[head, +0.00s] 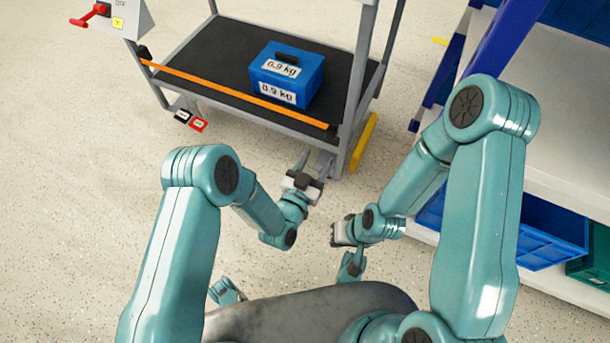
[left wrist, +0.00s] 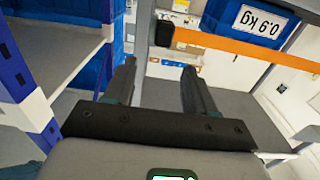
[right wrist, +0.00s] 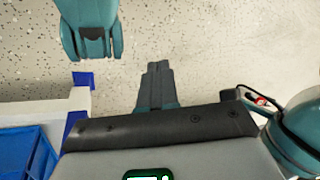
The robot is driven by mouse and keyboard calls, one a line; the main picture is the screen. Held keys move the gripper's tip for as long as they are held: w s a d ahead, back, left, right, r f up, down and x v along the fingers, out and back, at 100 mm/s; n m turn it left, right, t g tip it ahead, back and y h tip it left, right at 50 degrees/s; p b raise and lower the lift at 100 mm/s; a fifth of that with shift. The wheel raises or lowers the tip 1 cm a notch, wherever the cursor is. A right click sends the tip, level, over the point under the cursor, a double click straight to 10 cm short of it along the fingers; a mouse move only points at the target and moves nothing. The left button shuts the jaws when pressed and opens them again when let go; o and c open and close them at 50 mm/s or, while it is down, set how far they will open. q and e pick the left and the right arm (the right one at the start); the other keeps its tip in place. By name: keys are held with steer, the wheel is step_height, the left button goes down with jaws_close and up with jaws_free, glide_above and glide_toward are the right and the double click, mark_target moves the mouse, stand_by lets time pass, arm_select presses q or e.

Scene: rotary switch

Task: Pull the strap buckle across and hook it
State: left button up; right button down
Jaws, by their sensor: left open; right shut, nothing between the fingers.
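The orange strap (head: 235,93) runs across the open front of the cart, from a black block (head: 144,53) at the left post to the right front post. A dark piece (head: 331,131) is at its right end; it also shows as a black block in the left wrist view (left wrist: 164,31). I cannot tell whether it is hooked. My left gripper (head: 315,161) is open and empty, just below and in front of that end; its fingers show apart in the left wrist view (left wrist: 160,70). My right gripper (head: 336,233) is shut and empty, low over the floor; its fingers (right wrist: 157,68) touch.
A blue 0.9 kg box (head: 287,75) sits on the cart's black deck (head: 220,55). A yellow bar (head: 364,143) is beside the right post. A grey panel with a red lever (head: 90,15) is at upper left. Shelving with a blue bin (head: 545,235) stands at right. Left floor is clear.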

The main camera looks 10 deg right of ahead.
arm_select(q)
steer(key=p+v, duration=0.1)
steer(key=v, duration=0.6)
steer(key=shift+s, duration=0.2)
arm_select(e)
steer(key=shift+s+a+r, duration=0.15)
steer(key=shift+s+r, duration=0.7)
steer(key=shift+r, duration=0.25)
arm_select(q)
steer(key=shift+s+a, duration=0.1)
steer(key=shift+a, duration=0.1)
